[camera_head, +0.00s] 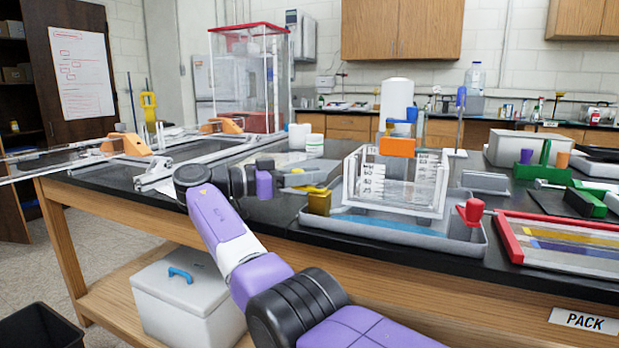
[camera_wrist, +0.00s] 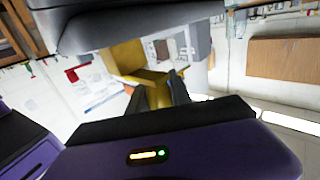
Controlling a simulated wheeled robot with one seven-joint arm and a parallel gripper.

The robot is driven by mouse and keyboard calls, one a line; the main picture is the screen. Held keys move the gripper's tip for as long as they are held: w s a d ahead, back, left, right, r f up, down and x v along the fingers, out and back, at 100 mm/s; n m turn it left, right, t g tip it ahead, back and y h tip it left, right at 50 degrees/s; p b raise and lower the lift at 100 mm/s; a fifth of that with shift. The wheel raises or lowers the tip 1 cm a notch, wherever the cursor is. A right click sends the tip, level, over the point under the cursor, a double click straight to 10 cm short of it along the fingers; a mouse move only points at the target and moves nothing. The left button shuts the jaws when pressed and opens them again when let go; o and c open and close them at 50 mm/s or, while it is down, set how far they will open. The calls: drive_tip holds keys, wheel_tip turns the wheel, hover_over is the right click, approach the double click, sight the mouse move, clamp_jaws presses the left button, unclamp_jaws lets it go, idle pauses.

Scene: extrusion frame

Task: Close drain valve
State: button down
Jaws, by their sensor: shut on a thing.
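The drain valve is a yellow fitting (camera_head: 319,203) on the left front edge of a grey tray (camera_head: 400,235). A thin yellow handle sticks out from it to the left. My gripper (camera_head: 303,185) comes in from the left at the handle. In the wrist view, the yellow valve (camera_wrist: 128,56) fills the upper middle, and its handle (camera_wrist: 157,92) lies between the two dark fingertips of my gripper (camera_wrist: 165,93). The jaws are shut on the handle. The fingers partly hide it, so its exact angle is hard to tell.
A clear tank with white racks (camera_head: 398,183) stands in the tray. A red knob (camera_head: 471,211) sits at the tray's right front. A red-framed panel (camera_head: 560,243) lies further right. White tubs (camera_head: 314,145) stand behind my gripper. Metal rails (camera_head: 190,160) lie at left.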

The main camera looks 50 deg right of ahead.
drive_tip(key=shift+d+f, duration=0.1)
idle(0.3)
drive_tip(key=c, duration=1.2)
unclamp_jaws()
